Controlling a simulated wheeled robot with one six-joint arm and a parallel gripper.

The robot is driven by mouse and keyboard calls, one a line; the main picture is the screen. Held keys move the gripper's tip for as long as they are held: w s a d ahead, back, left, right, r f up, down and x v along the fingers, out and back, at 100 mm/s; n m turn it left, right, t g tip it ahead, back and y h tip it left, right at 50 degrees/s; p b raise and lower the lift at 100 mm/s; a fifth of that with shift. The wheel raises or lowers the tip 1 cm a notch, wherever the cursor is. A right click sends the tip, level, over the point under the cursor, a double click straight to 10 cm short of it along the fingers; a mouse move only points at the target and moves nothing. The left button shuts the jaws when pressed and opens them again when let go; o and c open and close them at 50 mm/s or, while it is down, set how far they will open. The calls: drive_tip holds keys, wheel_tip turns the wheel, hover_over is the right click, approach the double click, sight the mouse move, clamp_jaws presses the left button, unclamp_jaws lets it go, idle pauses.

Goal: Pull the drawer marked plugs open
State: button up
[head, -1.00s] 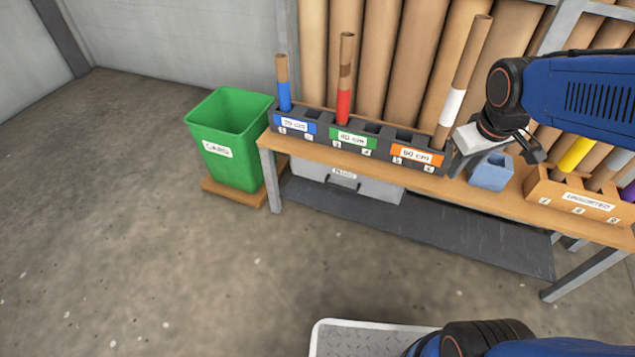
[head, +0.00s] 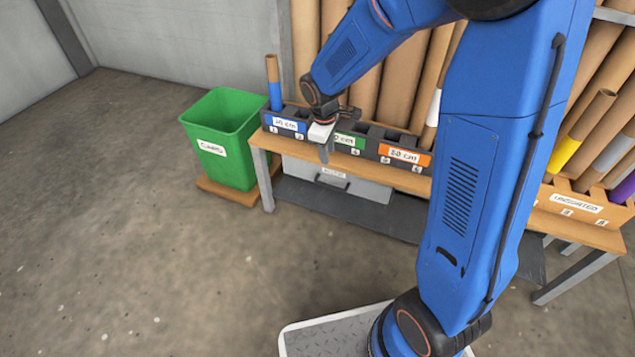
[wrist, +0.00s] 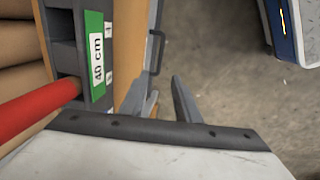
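The plugs drawer (head: 368,189) is a grey box front under the bench at its left end, and it looks closed. It has a white label (head: 334,173), too blurred to read now, and a dark bar handle (head: 331,182). The handle also shows in the wrist view (wrist: 158,52), beyond the fingertips. My gripper (head: 324,157) is above and in front of the bench edge, just over the drawer and apart from the handle. In the wrist view my gripper (wrist: 167,95) has its two fingers apart with nothing between them.
The bench (head: 262,141) carries a dark rack (head: 373,146) of tubes, with a red tube (wrist: 35,105) close to my wrist. A green bin (head: 221,125) stands left of the bench. A dark low shelf (head: 310,200) lies below the drawer. The floor in front is clear.

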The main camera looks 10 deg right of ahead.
sight(329, 185)
drive_tip(key=w+f, duration=0.1)
drive_tip(key=f, duration=0.4)
drive_tip(key=d+f, duration=0.1)
drive_tip(key=f, duration=0.5)
drive_tip(key=w+f, duration=0.1)
drive_tip(key=f, duration=0.5)
drive_tip(key=shift+w+d+f, duration=0.1)
drive_tip(key=shift+w+d, duration=0.2)
drive_tip(key=shift+w, duration=0.05)
clamp_jaws()
